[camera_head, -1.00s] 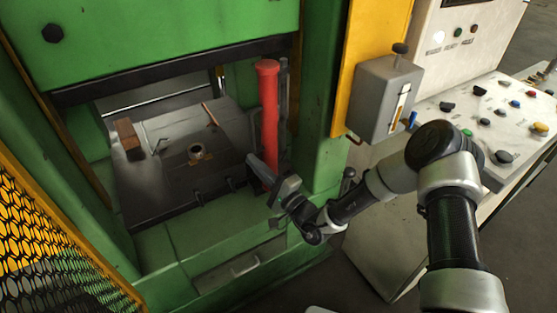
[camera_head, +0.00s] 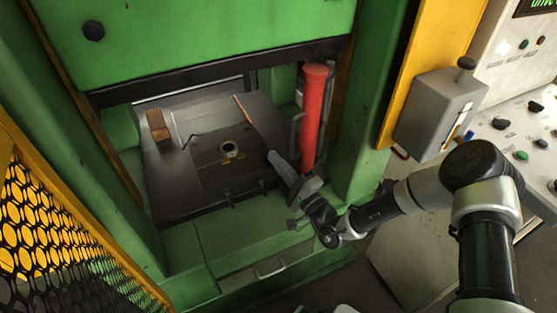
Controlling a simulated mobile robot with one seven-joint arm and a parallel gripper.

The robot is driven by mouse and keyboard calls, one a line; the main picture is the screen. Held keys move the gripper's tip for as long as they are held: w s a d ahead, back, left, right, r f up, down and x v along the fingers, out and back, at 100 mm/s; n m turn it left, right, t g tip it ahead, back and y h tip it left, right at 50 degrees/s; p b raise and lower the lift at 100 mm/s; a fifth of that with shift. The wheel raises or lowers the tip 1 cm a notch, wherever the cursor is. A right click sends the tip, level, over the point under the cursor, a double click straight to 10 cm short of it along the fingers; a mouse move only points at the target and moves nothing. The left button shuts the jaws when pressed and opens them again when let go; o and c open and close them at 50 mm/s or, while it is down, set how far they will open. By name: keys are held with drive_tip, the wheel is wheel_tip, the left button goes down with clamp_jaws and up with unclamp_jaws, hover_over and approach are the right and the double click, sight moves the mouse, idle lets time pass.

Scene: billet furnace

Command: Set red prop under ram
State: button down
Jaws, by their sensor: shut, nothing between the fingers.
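The red prop (camera_head: 313,112) stands upright at the right side of the press opening, beside the bed plate. The green ram (camera_head: 200,40) is raised above the opening, with a dark lower edge (camera_head: 220,72). My gripper (camera_head: 277,160) is shut and empty. It is in front of and just left of the prop's lower part, over the right edge of the bed. Its fingers point up and left; I cannot tell whether it touches the prop. The prop's foot is partly hidden behind my gripper.
The dark bed plate (camera_head: 170,190) holds a brown block (camera_head: 158,125), a bent rod (camera_head: 193,138), a thin reddish stick (camera_head: 243,108) and a small ring (camera_head: 230,150). Yellow mesh guard (camera_head: 50,230) stands at left. A grey box (camera_head: 436,110) and control panel (camera_head: 540,130) are at right.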

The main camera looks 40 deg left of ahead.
idle(0.9)
drive_tip(key=p+v, duration=0.1)
drive_tip(key=v, duration=1.6)
drive_tip(key=shift+d, duration=0.2)
drive_tip(key=shift+s, duration=0.1)
